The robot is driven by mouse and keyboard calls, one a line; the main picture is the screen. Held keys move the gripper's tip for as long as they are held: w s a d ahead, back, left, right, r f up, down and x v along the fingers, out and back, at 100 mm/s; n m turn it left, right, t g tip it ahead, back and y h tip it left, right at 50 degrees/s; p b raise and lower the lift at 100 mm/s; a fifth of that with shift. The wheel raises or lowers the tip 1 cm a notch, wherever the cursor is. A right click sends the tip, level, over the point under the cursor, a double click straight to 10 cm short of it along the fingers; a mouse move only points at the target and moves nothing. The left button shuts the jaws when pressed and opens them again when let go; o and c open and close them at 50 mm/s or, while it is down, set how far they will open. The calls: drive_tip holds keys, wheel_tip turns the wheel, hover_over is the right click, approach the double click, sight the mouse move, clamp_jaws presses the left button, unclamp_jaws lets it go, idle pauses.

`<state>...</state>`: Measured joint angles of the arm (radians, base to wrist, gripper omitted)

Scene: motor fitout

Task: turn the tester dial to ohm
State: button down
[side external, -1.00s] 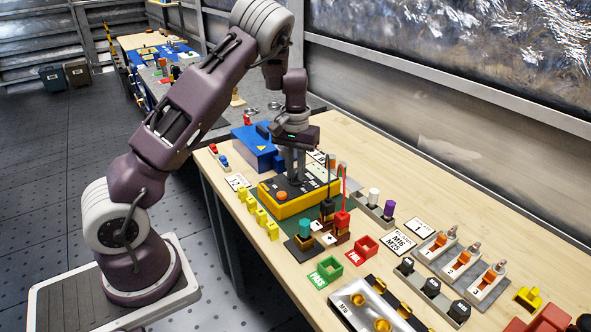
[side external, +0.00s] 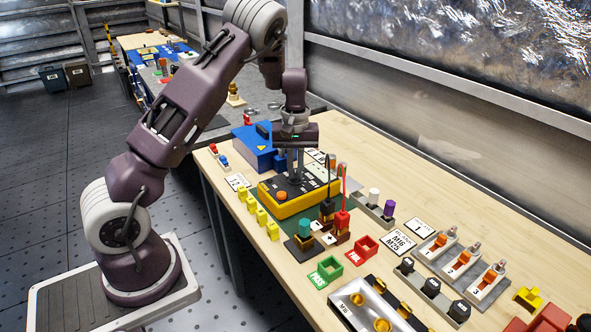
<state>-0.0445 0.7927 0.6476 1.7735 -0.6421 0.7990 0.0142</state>
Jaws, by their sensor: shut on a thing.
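The tester (side external: 302,207) is a yellow box with a dark top panel and an orange round button (side external: 281,196). It stands on a green mat on the wooden bench. My gripper (side external: 295,181) points straight down over the tester's top panel, behind and right of the orange button. Its fingers are shut on the tester dial, which is mostly hidden by the fingers. The dial's marks, including ohm, are too small to read here.
A blue box (side external: 256,147) stands just behind the tester. Black and red probes (side external: 342,218) stand upright in front of it. Yellow blocks (side external: 262,217) line the left edge. Green (side external: 325,271) and red (side external: 363,246) trays lie nearer.

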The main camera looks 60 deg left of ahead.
sight(296, 173)
drive_tip(key=shift+n, duration=1.1)
drive_tip(key=c, duration=1.5)
unclamp_jaws()
wheel_tip(296, 173, up, 7)
drive_tip(key=shift+r, duration=0.1)
